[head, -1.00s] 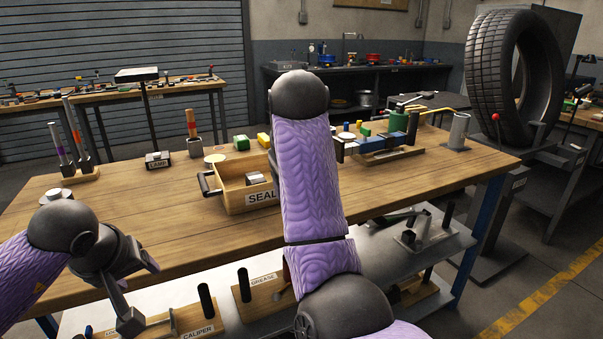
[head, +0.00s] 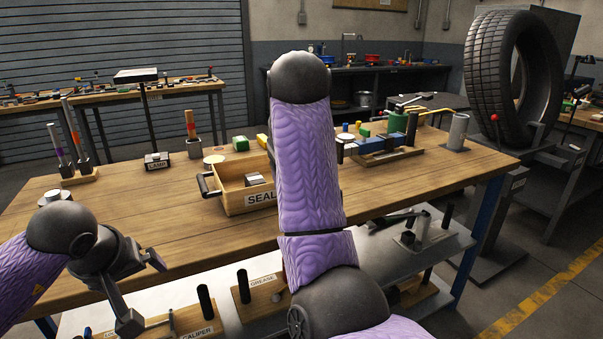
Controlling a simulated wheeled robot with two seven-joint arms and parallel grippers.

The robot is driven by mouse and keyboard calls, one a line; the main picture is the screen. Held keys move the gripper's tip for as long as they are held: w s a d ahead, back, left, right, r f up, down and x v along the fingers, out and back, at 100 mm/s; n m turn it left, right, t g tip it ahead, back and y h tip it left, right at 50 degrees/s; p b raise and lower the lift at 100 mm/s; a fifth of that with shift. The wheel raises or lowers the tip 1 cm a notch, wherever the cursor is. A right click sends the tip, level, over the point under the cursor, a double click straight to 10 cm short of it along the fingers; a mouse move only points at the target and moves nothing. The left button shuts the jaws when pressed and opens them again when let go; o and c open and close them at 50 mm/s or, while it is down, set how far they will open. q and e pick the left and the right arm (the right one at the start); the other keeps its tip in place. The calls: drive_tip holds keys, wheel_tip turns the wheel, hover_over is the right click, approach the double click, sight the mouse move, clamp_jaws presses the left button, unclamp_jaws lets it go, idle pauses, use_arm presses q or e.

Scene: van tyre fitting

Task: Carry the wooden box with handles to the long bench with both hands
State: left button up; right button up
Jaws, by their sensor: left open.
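The wooden box (head: 232,204) sits on the near wooden workbench (head: 130,222). Its front label starts with "SEAL", a black handle (head: 208,186) is on its left end, and a small grey block (head: 255,179) lies inside. My right arm covers its right end, and my right gripper does not show. My left gripper (head: 142,292) is open and empty, in front of the workbench's near edge, low and left of the box, and apart from it. A narrow wood-topped bench (head: 187,88) stands at the back left; I cannot tell whether it is the long bench.
A rack with rods (head: 80,176) is at the left. A lower shelf (head: 225,285) holds labelled wooden holders. A tyre (head: 490,75) stands at the right. Floor is clear at lower right.

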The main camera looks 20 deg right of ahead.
use_arm(q)
drive_tip(key=shift+s+a, duration=0.1)
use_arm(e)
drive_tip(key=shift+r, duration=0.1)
use_arm(q)
drive_tip(key=shift+s+a, duration=0.25)
drive_tip(key=shift+s, duration=0.2)
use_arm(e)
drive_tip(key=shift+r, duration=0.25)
use_arm(q)
drive_tip(key=shift+p, duration=0.3)
wheel_tip(320, 180, up, 11)
drive_tip(key=p, duration=0.7)
drive_tip(key=shift+p, duration=0.4)
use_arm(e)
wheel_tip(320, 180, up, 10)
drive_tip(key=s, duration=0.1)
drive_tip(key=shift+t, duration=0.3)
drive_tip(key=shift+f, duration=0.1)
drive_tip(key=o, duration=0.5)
